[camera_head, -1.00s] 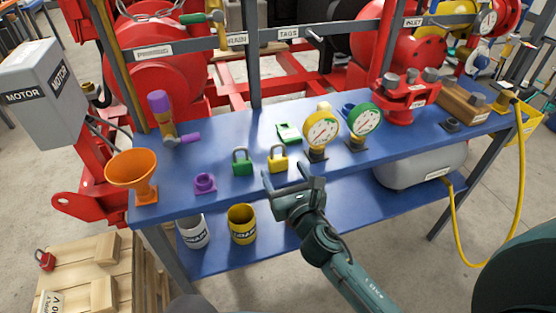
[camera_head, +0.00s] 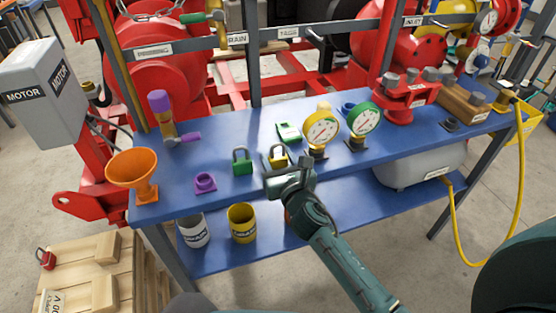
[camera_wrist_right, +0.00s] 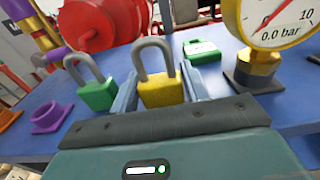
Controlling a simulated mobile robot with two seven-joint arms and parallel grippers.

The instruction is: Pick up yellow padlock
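The yellow padlock (camera_head: 278,158) stands upright on the blue bench top, its grey shackle up. In the right wrist view the yellow padlock (camera_wrist_right: 161,91) stands between my two fingers. My right gripper (camera_head: 288,178) is at the padlock's near side, and its fingers partly hide the padlock in the head view. The fingers of my right gripper (camera_wrist_right: 160,92) are spread on either side of the padlock body; a firm grip does not show. My left gripper is not in view.
A green padlock (camera_head: 242,163) stands close on the left. A yellow gauge (camera_head: 321,130) and a green gauge (camera_head: 362,121) stand on the right. A green tag-like item (camera_head: 288,132) lies behind. A purple ring piece (camera_head: 204,183) and orange funnel (camera_head: 133,172) are farther left.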

